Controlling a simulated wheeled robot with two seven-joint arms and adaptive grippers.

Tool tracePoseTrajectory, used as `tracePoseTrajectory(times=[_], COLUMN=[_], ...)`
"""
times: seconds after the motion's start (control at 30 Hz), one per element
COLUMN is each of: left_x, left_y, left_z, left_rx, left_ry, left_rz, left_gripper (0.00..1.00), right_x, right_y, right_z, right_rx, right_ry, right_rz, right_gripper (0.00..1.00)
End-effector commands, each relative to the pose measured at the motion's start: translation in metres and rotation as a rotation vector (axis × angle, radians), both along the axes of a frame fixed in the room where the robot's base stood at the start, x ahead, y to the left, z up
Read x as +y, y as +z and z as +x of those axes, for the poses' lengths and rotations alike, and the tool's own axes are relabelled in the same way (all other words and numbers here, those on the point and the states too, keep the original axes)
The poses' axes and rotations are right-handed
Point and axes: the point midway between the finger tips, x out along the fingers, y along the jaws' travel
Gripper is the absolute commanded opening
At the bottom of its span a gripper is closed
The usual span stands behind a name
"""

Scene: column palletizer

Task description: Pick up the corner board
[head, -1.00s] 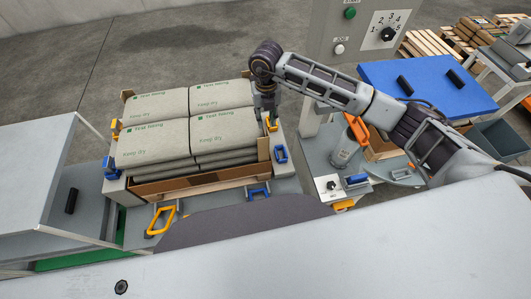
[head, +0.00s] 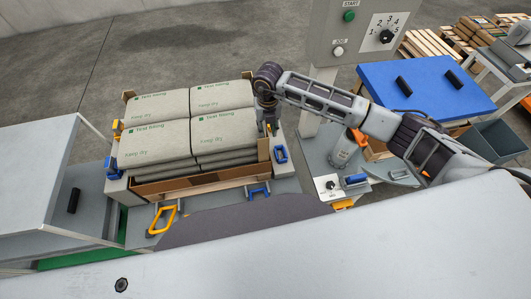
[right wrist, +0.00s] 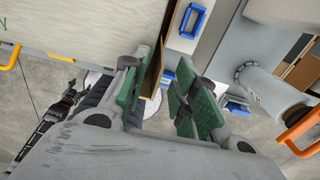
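A brown corner board (right wrist: 152,72) stands between the fingers of my right gripper (right wrist: 160,97) in the right wrist view, close to the left finger. The fingers, with green pads, are apart, and a gap shows between the board and the right finger. In the head view my right gripper (head: 269,122) points down at the right side of the stack of grey sacks (head: 222,133), partly hidden by my wrist. Another board (head: 263,149) stands upright at the stack's front right corner; I cannot tell whether it is the same one. My left gripper does not show.
The sacks sit in a low brown carton tray (head: 190,185). Blue handles (head: 280,154) and a yellow handle (head: 161,219) are fixed around it.

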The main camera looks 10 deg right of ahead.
Motion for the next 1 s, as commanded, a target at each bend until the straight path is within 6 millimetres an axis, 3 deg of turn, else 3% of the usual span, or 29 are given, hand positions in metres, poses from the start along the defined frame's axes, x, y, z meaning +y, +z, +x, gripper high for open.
tracePoseTrajectory(times=[0.5,0.73,1.0], left_x=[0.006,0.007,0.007], left_y=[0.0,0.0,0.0], left_z=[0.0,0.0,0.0], left_rx=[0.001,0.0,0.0], left_ry=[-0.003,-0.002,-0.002], left_rz=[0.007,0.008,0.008], left_gripper=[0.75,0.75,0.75], right_x=[0.0,0.0,0.0], right_y=[-0.003,-0.003,-0.002], right_z=[0.0,0.0,0.0], right_rx=[-0.001,-0.001,-0.001], right_ry=[0.001,0.001,0.001], right_rz=[0.001,0.001,0.001], right_gripper=[0.29,0.0,0.0])
